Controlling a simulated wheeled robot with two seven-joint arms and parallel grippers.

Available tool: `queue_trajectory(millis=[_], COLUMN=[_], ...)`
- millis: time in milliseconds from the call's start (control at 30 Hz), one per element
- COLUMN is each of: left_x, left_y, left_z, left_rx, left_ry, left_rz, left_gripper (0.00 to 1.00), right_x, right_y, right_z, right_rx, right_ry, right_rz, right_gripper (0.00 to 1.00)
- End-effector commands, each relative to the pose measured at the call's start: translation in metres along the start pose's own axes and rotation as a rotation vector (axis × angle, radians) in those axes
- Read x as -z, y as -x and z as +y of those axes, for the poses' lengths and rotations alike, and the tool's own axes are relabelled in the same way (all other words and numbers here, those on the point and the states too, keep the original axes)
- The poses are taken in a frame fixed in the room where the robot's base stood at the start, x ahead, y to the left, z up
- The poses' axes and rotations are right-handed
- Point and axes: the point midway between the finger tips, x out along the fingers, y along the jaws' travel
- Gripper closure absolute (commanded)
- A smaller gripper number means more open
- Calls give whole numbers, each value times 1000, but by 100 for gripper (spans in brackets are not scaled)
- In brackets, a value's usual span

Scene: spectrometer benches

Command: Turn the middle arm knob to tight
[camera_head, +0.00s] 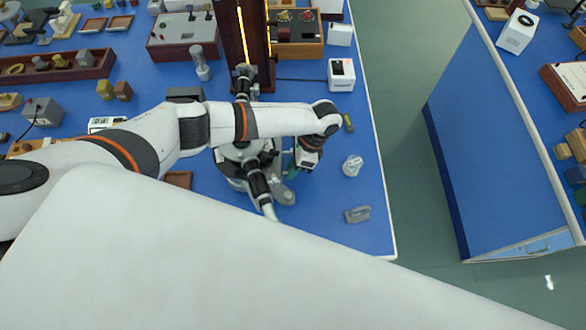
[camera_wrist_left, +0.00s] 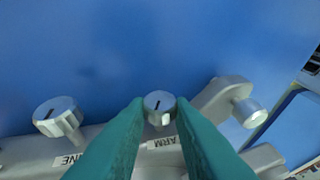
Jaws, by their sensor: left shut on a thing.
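The middle arm knob (camera_wrist_left: 158,103) is a small silver knob with a dark pointer line on its face. It sits on a grey metal arm of the spectrometer, above a label reading ARM (camera_wrist_left: 163,142). The green fingers of my left gripper (camera_wrist_left: 158,118) are on both sides of it, shut on it. In the head view my left gripper (camera_head: 293,172) reaches down at the right side of the spectrometer (camera_head: 232,170), and the knob is hidden there. My right gripper is not in view.
In the left wrist view another silver knob (camera_wrist_left: 57,115) is at the left, by a partly hidden label, and a third knob (camera_wrist_left: 250,112) is at the right. A glass piece (camera_head: 352,166) and a grey metal block (camera_head: 357,214) stand on the blue bench nearby.

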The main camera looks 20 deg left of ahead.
Motion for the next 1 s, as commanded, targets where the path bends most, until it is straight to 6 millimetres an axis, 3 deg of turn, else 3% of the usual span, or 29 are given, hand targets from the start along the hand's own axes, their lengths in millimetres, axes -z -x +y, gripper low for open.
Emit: queue_trajectory(millis=[300,867,900,1000], left_x=[-1,0,0,0], left_y=[-1,0,0,0], left_z=[4,4,4,4], left_rx=[130,157,157,157], left_ry=[-52,-66,-66,-66], left_rz=[-1,2,1,1], left_gripper=[100,100,72,57], right_x=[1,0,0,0], right_y=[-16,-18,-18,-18], right_z=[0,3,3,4], right_rx=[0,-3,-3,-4], right_ry=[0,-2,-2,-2], right_rz=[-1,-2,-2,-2], right_gripper=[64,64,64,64])
